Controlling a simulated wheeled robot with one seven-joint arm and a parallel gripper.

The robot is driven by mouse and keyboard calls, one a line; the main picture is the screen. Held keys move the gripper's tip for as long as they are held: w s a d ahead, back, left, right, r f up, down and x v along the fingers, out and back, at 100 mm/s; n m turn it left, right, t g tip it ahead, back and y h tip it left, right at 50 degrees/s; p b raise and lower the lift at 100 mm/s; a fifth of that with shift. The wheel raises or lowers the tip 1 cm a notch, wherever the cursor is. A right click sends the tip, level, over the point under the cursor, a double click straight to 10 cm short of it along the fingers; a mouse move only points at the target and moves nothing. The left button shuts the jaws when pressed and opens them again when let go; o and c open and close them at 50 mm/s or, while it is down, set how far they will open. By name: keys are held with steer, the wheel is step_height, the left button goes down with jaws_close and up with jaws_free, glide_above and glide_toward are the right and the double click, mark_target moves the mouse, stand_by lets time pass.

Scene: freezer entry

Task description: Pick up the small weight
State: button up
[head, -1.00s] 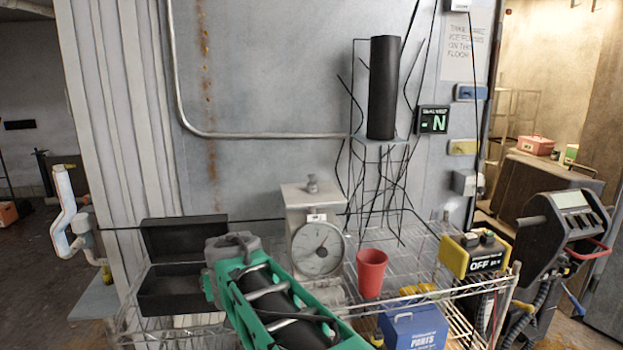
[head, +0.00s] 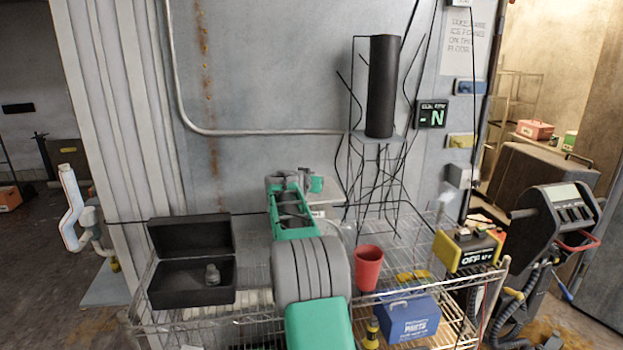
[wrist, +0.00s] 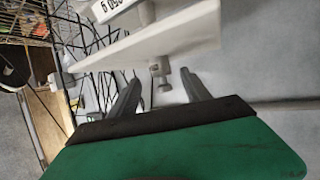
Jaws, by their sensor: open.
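A small grey metal weight with a knob (wrist: 161,78) stands on the pale pan of the scale (wrist: 150,48) in the wrist view, where the picture is turned over. My gripper (wrist: 160,76) is open, with one finger on each side of the weight's knob; I cannot tell whether either finger touches it. In the head view my arm covers most of the scale and the weight on it. Another grey weight (head: 212,275) sits in the open black box (head: 190,298) on the left of the cart.
A wire cart (head: 255,322) carries the box, a red cup (head: 368,268), a blue parts box (head: 408,318) and a yellow-black device (head: 468,250). A tall black cylinder (head: 381,85) stands on a wire stand behind. The grey wall is close behind the scale.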

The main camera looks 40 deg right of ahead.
steer(key=p+x, duration=0.1)
steer(key=x, duration=0.2)
steer(key=shift+w, duration=0.2)
steer(key=shift+c, duration=0.4)
jaws_close()
